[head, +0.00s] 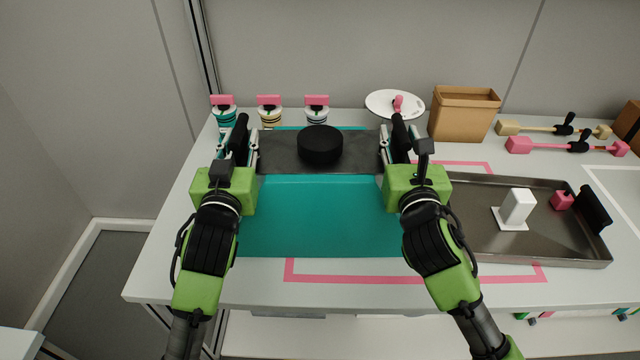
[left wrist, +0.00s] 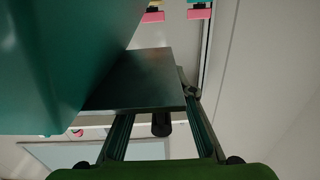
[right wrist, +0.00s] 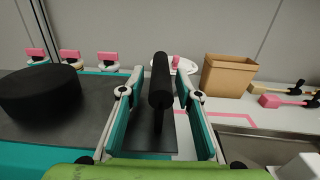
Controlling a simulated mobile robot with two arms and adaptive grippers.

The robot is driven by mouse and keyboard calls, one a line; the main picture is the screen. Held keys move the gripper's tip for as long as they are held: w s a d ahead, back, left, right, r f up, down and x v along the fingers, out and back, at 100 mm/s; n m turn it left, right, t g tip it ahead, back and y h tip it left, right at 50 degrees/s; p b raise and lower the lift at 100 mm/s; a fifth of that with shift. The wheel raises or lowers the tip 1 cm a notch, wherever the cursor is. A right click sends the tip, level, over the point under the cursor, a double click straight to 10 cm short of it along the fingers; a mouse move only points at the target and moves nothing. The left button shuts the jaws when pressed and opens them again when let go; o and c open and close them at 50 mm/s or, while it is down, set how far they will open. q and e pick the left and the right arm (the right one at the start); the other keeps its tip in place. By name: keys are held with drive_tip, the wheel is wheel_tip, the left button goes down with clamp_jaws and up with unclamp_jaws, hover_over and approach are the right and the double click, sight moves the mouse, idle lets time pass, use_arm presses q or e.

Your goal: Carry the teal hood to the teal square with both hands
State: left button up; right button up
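The teal hood (head: 318,215) stands in front of me with a dark grey top (head: 275,152), a black round knob (head: 320,145) and a black handle on each side. My left gripper (head: 235,145) is at the left handle (head: 241,132); in the left wrist view, a black post (left wrist: 161,124) stands between its spread fingers. My right gripper (head: 398,150) is at the right handle (head: 400,132); in the right wrist view, the fingers stand open either side of the black bar (right wrist: 160,80), with gaps. I cannot identify the teal square; the hood may hide it.
A metal tray (head: 480,245) with a white block (head: 517,207) lies right of the hood. A cardboard box (head: 463,115) and a white plate (head: 380,103) stand behind. Several pink-topped pieces (head: 269,105) line the back left. A pink outline (head: 345,278) marks the table, clear in front.

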sight(238, 126)
use_arm(q)
clamp_jaws()
use_arm(e)
clamp_jaws()
drive_tip(key=shift+r, duration=0.1)
